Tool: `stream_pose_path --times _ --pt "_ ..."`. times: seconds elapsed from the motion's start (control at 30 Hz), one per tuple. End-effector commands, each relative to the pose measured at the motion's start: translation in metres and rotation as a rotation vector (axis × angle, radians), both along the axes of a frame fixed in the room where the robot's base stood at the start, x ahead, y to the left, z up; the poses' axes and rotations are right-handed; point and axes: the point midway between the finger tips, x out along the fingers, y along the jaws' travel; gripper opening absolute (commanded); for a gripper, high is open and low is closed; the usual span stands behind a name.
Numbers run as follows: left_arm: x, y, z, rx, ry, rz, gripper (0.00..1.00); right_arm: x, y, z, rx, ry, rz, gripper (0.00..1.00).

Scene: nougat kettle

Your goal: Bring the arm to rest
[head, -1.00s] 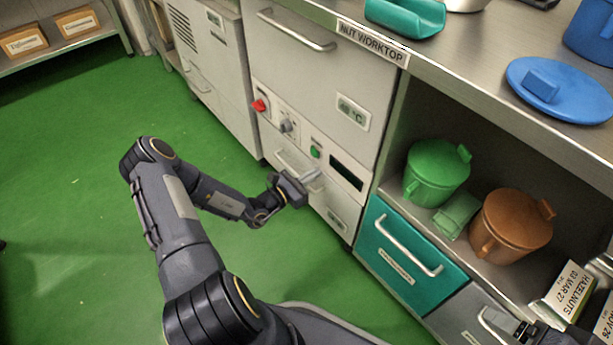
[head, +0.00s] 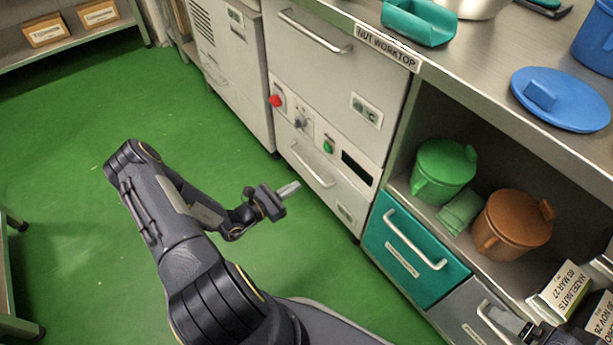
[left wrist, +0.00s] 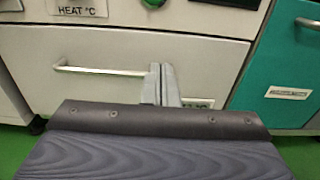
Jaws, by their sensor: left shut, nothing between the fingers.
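My left gripper (head: 289,188) is shut and empty. It hangs over the green floor in front of the white machine, apart from the bottom drawer's handle (head: 312,166). In the left wrist view its two fingers (left wrist: 162,85) lie side by side and point at that drawer front, with the bar handle (left wrist: 100,71) to their left. My left arm is bent at the elbow. Part of my right gripper (head: 520,328) shows at the lower right edge by the grey drawer's handle; its fingers are not clear.
The white machine (head: 335,80) has a red knob (head: 276,101) and a green button (head: 328,147). To its right are a teal drawer (head: 405,250) and a shelf with a green pot (head: 443,170) and a brown pot (head: 512,222). The green floor (head: 80,110) is largely clear.

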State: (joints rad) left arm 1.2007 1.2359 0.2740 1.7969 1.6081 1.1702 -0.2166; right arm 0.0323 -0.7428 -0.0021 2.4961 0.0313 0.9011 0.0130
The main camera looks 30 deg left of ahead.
Motion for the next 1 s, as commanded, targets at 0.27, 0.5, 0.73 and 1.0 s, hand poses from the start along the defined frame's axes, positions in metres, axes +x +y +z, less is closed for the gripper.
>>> stream_pose_path --times 0.27,0.5,0.73,1.0 --pt "-0.017 0.007 0.0 -0.001 0.0 0.0 0.0 0.0 0.0 0.005 0.0 0.001 0.0 0.81" --pt "-0.016 0.004 0.006 0.016 -0.008 -0.026 0.0 0.0 0.0 0.005 0.0 0.001 0.0 0.81" --pt "-0.011 -0.043 0.092 0.267 -0.11 -0.376 0.0 0.0 0.0 0.005 0.0 0.001 0.0 0.81" --pt "-0.062 -0.118 0.2 0.768 -0.272 -0.907 0.0 0.0 0.0 0.004 0.0 0.001 0.0 0.81"
